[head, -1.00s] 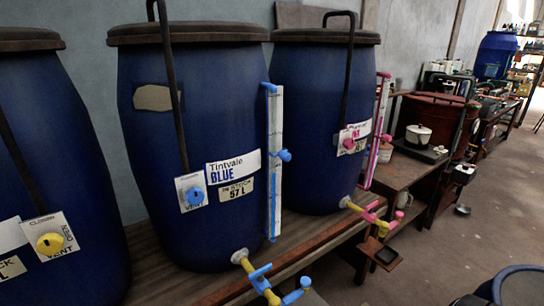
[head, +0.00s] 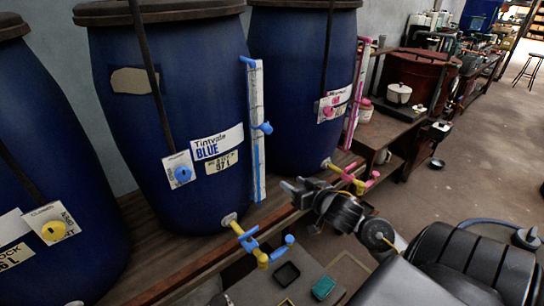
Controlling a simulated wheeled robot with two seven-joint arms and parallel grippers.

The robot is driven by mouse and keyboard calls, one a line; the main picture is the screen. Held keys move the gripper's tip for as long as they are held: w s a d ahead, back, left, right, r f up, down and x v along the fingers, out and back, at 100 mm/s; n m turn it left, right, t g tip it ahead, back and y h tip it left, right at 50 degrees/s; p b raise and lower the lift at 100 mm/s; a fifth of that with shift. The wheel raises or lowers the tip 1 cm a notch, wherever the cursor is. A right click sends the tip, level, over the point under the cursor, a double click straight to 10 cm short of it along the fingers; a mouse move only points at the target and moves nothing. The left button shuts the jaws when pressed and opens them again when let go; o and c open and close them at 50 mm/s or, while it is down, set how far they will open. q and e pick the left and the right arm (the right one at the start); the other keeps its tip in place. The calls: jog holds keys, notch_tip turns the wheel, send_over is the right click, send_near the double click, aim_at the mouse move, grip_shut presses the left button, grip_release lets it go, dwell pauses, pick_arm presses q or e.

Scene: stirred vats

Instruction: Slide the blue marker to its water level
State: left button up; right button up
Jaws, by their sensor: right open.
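The gauge stands upright at the right side of the blue barrel labelled Tintvale BLUE (head: 180,95). My right gripper (head: 290,191) is open and empty, low and to the right of the gauge, apart from the marker. It is in front of the second blue barrel (head: 290,80). My left gripper is not in view.
Blue taps (head: 262,250) stick out below the gauge, and pink taps (head: 360,181) are beyond my right gripper. A pink gauge (head: 356,105) stands by the second barrel. A dark tray (head: 287,274) and a teal block (head: 324,288) lie low in front. Open floor is at right.

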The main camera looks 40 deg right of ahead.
aim_at(270, 133)
notch_tip(270, 133, up, 13)
jog(key=t+y, duration=0.1)
jog(key=t, duration=0.2)
jog(key=w, duration=0.3)
jog(key=w+p, duration=0.1)
jog(key=w, duration=0.3)
jog(key=w+p, duration=0.1)
jog(key=w, duration=0.3)
jog(key=shift+w+d+f, duration=0.15)
jog(key=shift+w+f, duration=0.1)
grip_shut()
jog(key=shift+f, duration=0.15)
